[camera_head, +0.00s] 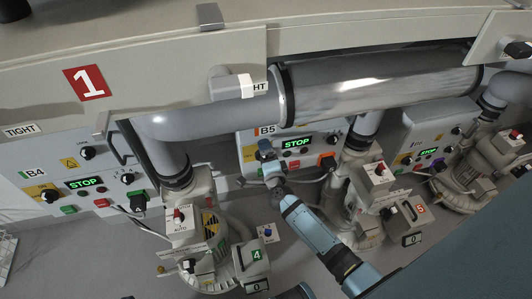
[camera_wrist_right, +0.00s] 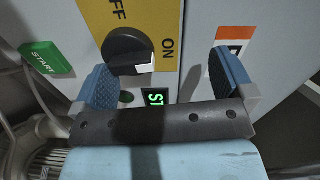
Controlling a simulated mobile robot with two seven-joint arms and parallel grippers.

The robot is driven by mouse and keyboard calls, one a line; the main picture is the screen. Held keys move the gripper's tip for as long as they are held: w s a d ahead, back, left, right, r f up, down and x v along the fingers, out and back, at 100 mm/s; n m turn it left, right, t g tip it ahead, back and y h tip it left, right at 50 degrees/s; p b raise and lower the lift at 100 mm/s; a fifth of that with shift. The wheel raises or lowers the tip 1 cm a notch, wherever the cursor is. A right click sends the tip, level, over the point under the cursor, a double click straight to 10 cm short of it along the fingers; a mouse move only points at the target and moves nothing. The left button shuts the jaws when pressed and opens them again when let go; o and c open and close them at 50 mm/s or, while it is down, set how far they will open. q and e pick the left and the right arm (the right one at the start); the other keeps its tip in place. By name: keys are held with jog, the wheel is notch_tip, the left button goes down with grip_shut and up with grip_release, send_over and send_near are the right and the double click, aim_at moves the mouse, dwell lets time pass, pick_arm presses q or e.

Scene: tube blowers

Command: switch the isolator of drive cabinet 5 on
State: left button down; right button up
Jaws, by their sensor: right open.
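Drive cabinet 5 (camera_head: 286,159), labelled B5, stands in the middle of the head view with a green STOP display (camera_head: 296,143). Its isolator is a black rotary knob (camera_wrist_right: 128,50) on a yellow plate (camera_wrist_right: 92,14) with OFF and ON lettering in the right wrist view. A white mark on the knob faces the lower right; I cannot tell which setting it marks. My left gripper is not in view.
A large grey pipe (camera_head: 380,90) runs above the cabinet. Cabinet B4 (camera_head: 85,170) is at left, another cabinet (camera_head: 435,140) at right. Blowers (camera_head: 205,235) and (camera_head: 370,205) stand in front. A green START button (camera_wrist_right: 45,58) is beside the isolator plate.

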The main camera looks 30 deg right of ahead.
aim_at(262, 133)
jog(key=r+p, duration=0.1)
jog(key=r, duration=0.1)
jog(key=w+r+p, duration=0.1)
jog(key=r+p, duration=0.2)
jog(key=r, duration=0.1)
jog(key=shift+w+d+r, duration=0.1)
jog(key=shift+w+r, duration=0.15)
jog(key=shift+r, duration=0.1)
jog(key=shift+t+h, duration=0.3)
jog(key=r+p, duration=0.2)
jog(key=s+r+p, duration=0.1)
jog(key=r+p, duration=0.1)
jog(key=r, duration=0.1)
jog(key=r+p, duration=0.2)
jog(key=shift+s+r, duration=0.25)
jog(key=shift+s, duration=0.15)
jog(key=shift+c, duration=1)
pick_arm(q)
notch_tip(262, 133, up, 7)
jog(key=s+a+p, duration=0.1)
jog(key=p, duration=0.3)
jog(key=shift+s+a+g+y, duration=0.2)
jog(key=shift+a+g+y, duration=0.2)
pick_arm(e)
jog(key=r, duration=0.3)
jog(key=shift+w+r, duration=0.1)
jog(key=shift+w, duration=0.1)
